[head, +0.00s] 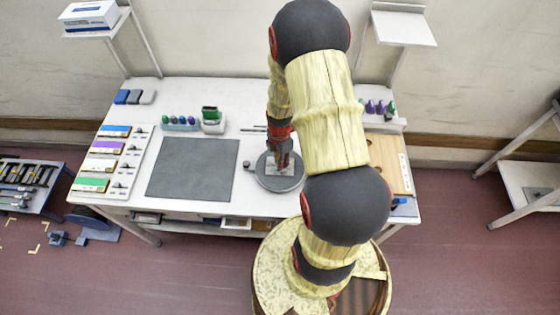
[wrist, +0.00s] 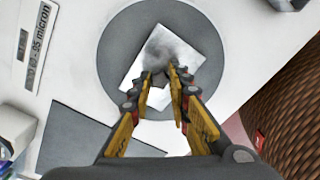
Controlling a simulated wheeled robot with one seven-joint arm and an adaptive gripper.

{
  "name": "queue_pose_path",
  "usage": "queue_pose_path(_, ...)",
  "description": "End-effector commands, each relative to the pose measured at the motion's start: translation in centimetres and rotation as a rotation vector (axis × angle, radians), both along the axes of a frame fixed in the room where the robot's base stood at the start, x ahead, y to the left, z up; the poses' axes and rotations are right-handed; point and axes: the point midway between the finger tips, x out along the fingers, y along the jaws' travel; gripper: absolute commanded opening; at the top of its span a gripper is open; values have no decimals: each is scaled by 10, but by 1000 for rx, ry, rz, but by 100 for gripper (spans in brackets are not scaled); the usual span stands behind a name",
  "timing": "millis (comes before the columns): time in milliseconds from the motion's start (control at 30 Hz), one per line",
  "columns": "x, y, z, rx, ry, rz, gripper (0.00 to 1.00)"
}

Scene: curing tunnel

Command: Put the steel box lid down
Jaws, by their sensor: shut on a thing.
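A pale square plate, which I take to be the steel box lid (wrist: 194,42), shows in the wrist view over a dark round disc (wrist: 112,62). A blurred grey rounded part sits at its middle, between my fingertips. My gripper (wrist: 161,72) is shut on this grey part, its yellow and black fingers reaching in from below. In the head view my gripper (head: 283,158) points down over the round disc (head: 279,184) on the white table, and only a little of the pale plate shows. I cannot tell whether the plate touches something beneath it.
A grey mat (head: 193,169) lies left of the disc, mostly clear. Coloured label strips (head: 113,147) line the table's left edge. A small green-topped device (head: 213,119) stands behind the mat. A wooden board (head: 388,164) lies at the right, partly behind my arm.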

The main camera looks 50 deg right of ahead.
Motion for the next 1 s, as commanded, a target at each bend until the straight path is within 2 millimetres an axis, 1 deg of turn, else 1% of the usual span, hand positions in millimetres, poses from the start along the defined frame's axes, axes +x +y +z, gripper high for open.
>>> queue_pose_path(33,0,0,-3,0,1,0,0)
queue_pose_path(267,0,0,-3,0,0,0,0)
queue_pose_path(367,0,0,-6,0,0,0,0)
queue_pose_path(400,0,0,-6,0,0,0,19)
queue_pose_path(700,0,0,-5,0,0,0,36)
queue_pose_path(1000,0,0,-4,0,-1,0,37)
